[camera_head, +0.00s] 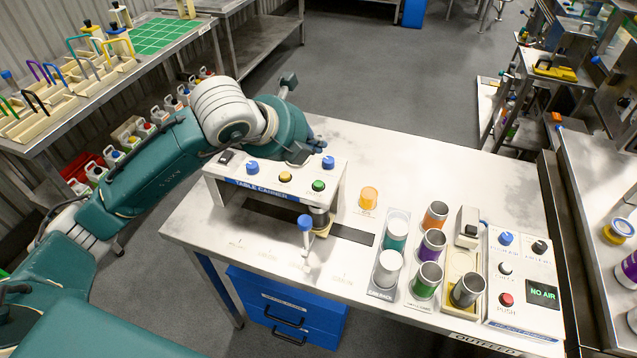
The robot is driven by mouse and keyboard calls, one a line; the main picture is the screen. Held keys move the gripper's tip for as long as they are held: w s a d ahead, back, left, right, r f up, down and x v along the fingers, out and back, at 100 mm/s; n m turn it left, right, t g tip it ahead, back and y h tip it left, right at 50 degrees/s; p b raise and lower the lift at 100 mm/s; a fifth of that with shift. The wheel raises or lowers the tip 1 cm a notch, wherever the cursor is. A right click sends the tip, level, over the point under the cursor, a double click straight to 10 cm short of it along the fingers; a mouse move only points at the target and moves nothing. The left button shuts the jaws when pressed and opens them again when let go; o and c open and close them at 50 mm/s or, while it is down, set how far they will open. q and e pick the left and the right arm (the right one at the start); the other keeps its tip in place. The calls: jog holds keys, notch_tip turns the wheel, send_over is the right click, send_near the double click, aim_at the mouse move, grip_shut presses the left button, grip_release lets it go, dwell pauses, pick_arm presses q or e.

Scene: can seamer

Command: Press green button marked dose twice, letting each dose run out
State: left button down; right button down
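The green button (318,185) is on the sloped top panel of the white table canner (235,172), at its right end. I cannot read a dose mark beside it. A yellow button (285,177) and blue knobs (328,162) share the panel. A metal can (320,216) stands under the canner's right end, partly hidden. My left arm reaches in from the left. Its gripper (299,154) is over the back of the panel, behind the yellow and green buttons and apart from the green one. Its fingers are mostly hidden by the wrist. My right gripper is not in view.
A blue-topped lever (305,224) rises in front of the canner. The table's front left is clear.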

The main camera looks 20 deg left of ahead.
aim_at(315, 185)
pick_arm(q)
notch_tip(315, 185, down, 7)
jog(key=b, duration=0.4)
jog(key=shift+f, duration=0.15)
jog(key=shift+f+b, duration=0.35)
jog(key=shift+b, duration=0.15)
dwell(0.7)
jog(key=shift+f+b, duration=0.35)
jog(key=shift+b, duration=0.25)
jog(key=shift+f+b, duration=0.45)
jog(key=shift+b, duration=0.15)
dwell(0.5)
jog(key=shift+r, duration=0.15)
jog(key=shift+r+p, duration=0.35)
jog(key=shift+r, duration=0.35)
